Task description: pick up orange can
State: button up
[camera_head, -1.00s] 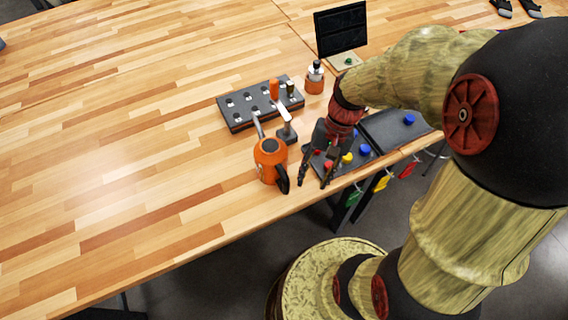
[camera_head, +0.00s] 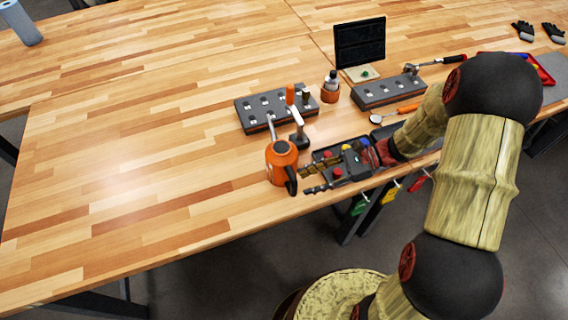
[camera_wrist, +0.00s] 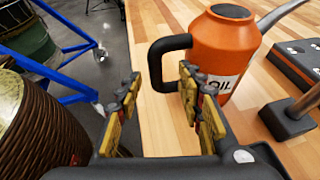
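The orange can (camera_head: 281,163) is an oil can with a black handle and a grey spout, standing upright on the wooden table near its front edge. In the wrist view the orange can (camera_wrist: 222,50) stands ahead, with part of an "OIL" label showing and its black handle towards me. My gripper (camera_head: 310,180) is open, just right of the can at about handle height. In the wrist view my gripper (camera_wrist: 160,95) has its fingers spread, with the right finger in front of the can's lower body. The handle's lower end lies just beyond the fingers; I cannot tell whether they touch.
A grey rack (camera_head: 270,108) with an orange-handled tool stands behind the can, and a grey stand (camera_head: 299,142) close by on its right. An orange-based bottle (camera_head: 330,88) and a second rack (camera_head: 388,92) stand farther back. The table left of the can is clear.

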aim_at(294, 188)
jog(key=x, duration=0.3)
jog(key=b+x, duration=0.1)
jog(key=x, duration=0.1)
jog(key=shift+s, duration=0.4)
jog(key=shift+a+f, duration=0.1)
jog(key=shift+a, duration=0.15)
jog(key=c, duration=0.3)
grip_shut()
